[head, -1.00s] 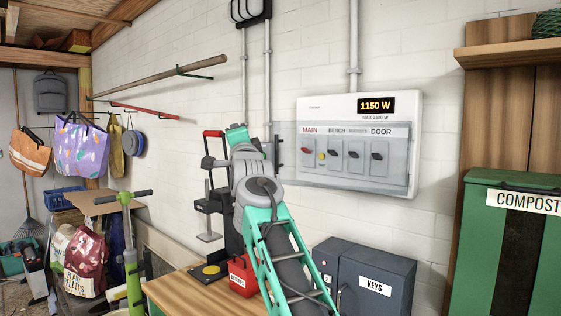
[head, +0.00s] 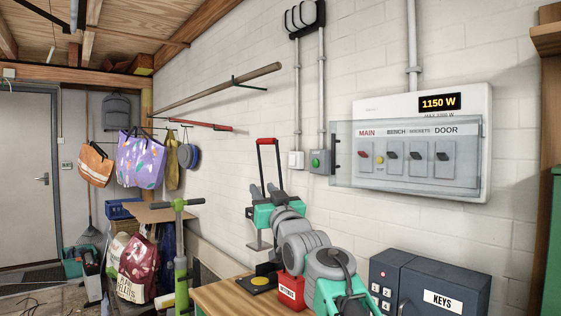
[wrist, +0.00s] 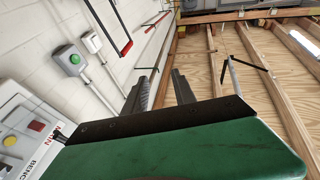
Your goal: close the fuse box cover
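The white fuse box (head: 478,150) is on the wall at right in the head view, with a lit 1150 W display and several switches. Its clear cover (head: 343,172) lies in front of the switches; its left edge, with a dark handle (head: 335,155), reaches past the box's left side, so it looks ajar. My gripper (head: 264,190) is left of the box and lower, apart from the cover. In the wrist view, its two dark fingers (wrist: 161,85) are spread with nothing between them. Part of the fuse box (wrist: 25,125) shows there at lower left.
A green-button switch (head: 316,162) is on the wall just left of the cover. A red-handled tool (head: 267,141) stands behind my gripper. The bench (head: 225,297) below holds a red box (head: 291,291) and a dark KEYS cabinet (head: 440,285).

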